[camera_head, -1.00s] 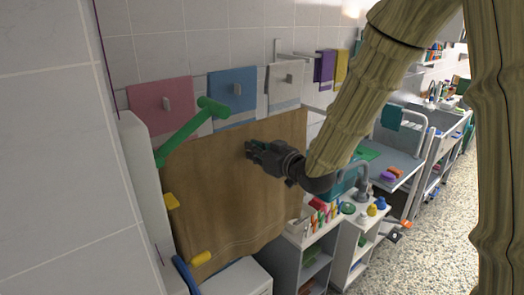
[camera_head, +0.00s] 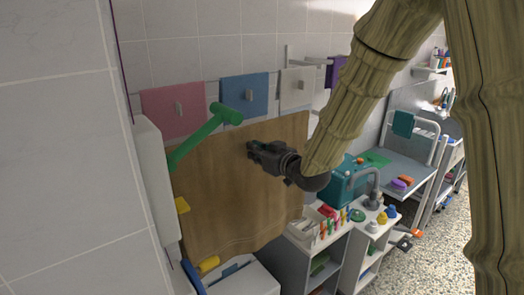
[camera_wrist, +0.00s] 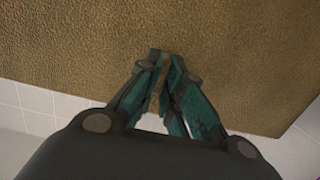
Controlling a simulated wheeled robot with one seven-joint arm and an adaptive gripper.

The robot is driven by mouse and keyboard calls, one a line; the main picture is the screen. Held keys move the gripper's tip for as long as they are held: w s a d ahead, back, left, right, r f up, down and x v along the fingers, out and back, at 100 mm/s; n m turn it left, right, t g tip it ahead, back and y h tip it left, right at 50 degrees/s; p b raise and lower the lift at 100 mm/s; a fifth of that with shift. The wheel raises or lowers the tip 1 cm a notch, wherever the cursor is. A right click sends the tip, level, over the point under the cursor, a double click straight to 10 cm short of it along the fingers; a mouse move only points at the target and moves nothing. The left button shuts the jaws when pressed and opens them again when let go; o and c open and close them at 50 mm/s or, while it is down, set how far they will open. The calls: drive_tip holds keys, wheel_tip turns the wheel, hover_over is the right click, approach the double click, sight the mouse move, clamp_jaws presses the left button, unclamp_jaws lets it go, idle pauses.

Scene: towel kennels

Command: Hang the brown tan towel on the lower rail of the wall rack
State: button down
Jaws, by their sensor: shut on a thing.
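The brown tan towel (camera_head: 225,200) is spread as a wide, nearly flat sheet in front of the wall, below the hanging towels. My gripper (camera_head: 252,150) is shut on it, at the front of its upper part. In the wrist view my gripper's teal fingers (camera_wrist: 165,90) are close together against the brown cloth (camera_wrist: 75,45). A pink towel (camera_head: 172,112), a blue towel (camera_head: 244,95) and a white towel (camera_head: 297,88) hang in a row on the wall rack above. The lower rail cannot be made out clearly; the brown towel covers much of that area.
A green bar with a rounded end (camera_head: 205,132) stands out at the towel's upper left. A white cabinet (camera_head: 245,280) is below. Shelves with bottles and a teal box (camera_head: 342,185) stand to the right.

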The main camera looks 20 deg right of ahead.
sight(250, 165)
drive_tip(key=shift+w, duration=0.1)
drive_tip(key=shift+x, duration=0.9)
drive_tip(key=shift+a+r, duration=0.1)
drive_tip(key=shift+r, duration=0.1)
drive_tip(key=shift+f+b, duration=0.1)
drive_tip(key=shift+b, duration=0.2)
drive_tip(key=shift+f+b, duration=1.1)
drive_tip(key=shift+f, duration=0.35)
drive_tip(key=shift+f+b, duration=1.1)
drive_tip(key=shift+f, duration=0.5)
